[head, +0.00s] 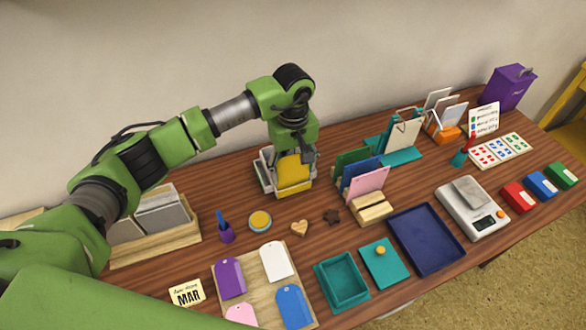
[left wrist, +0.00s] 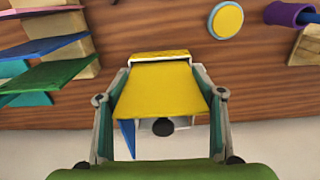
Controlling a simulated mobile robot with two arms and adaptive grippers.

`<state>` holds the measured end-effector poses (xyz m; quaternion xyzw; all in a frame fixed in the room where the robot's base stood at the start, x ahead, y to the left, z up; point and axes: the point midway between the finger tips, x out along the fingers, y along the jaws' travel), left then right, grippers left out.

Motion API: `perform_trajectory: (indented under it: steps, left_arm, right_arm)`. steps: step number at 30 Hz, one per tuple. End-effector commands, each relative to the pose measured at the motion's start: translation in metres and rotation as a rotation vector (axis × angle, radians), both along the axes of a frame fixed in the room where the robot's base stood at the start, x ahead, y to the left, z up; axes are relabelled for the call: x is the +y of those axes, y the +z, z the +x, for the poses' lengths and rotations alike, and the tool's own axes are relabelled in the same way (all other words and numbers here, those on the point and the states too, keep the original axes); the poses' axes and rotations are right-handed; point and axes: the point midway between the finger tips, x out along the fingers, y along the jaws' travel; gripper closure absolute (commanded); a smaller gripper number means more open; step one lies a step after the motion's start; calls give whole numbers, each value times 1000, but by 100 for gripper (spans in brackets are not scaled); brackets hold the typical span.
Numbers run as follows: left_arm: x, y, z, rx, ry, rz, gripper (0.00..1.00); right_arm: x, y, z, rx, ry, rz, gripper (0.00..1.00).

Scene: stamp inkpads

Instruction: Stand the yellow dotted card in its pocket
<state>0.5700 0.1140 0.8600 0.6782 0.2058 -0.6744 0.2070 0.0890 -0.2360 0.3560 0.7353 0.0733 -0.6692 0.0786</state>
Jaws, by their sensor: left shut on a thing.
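My left gripper (head: 300,152) reaches down at the back middle of the table. It is shut on the yellow card (head: 293,174), which also fills the space between the fingers in the left wrist view (left wrist: 160,92). Dots on the card cannot be made out clearly. My right gripper is not seen.
A round yellow pad (head: 260,221) and a purple holder (head: 227,233) stand front left of the card. A wooden box of grey cards (head: 160,213) is at the left. A teal stand (head: 396,155) is behind the rack. Bare table lies just in front of the card.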

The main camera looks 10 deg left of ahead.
Motion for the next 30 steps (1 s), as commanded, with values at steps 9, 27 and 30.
perform_trajectory:
  steps: [9, 27, 30]
  left_arm:
    - [0, -7, -3, 8, 0, 1, 22]
    - [0, 35, 1, -4, -3, -1, 22]
    - [0, 60, 0, -3, -2, 1, 22]
  right_arm:
    - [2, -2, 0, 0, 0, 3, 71]
    - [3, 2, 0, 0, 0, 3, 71]
    - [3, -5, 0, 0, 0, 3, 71]
